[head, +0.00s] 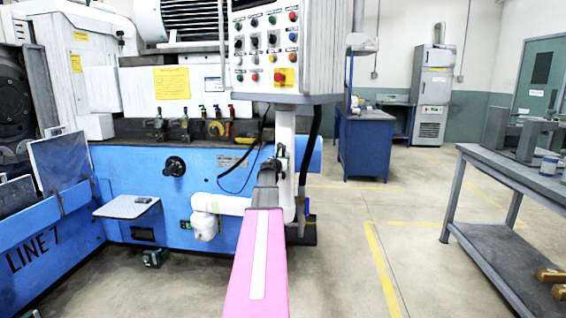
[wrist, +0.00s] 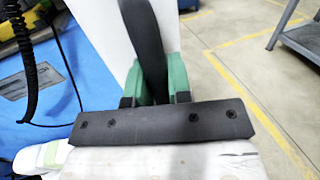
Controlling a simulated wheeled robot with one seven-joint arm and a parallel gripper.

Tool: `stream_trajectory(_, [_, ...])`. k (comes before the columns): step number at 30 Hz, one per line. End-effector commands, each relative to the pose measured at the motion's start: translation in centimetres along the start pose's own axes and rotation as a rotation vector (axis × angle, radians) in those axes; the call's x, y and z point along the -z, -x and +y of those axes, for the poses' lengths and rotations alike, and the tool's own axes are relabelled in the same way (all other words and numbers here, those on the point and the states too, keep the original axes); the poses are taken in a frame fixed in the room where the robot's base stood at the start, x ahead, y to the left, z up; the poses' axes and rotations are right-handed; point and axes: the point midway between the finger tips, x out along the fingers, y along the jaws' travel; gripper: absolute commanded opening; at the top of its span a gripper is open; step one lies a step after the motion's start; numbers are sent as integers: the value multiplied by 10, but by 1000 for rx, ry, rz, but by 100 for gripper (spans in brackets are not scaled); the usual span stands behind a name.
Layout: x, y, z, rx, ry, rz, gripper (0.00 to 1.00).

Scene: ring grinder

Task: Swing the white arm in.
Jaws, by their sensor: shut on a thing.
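The white arm (head: 284,130) is an upright post below the control box (head: 283,50), in front of the blue machine. It also shows in the wrist view as a broad white surface (wrist: 103,30) behind the fingers. A black handle (wrist: 143,35) runs along it. My gripper (head: 281,163) is at the post, and in the wrist view its green fingers (wrist: 160,85) are shut around the black handle. The exact contact is partly hidden by the dark gripper body.
A grey workbench (head: 505,165) stands at the right. A blue cabinet (head: 366,150) is at the back. The floor between is clear.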

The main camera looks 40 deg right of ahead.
Motion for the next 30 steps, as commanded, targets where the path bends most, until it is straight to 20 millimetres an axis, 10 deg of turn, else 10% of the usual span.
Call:
stream_trajectory(2, [-1, -6, 0, 4, -1, -1, 0])
stream_trajectory(3, [-1, -6, 0, 4, -1, -1, 25])
stream_trajectory(5, [0, -6, 0, 4, -1, -1, 43])
stream_trajectory(19, [0, 8, 0, 0, -1, 0, 43])
stream_trajectory(30, [0, 70, -2, 1, -1, 0, 43])
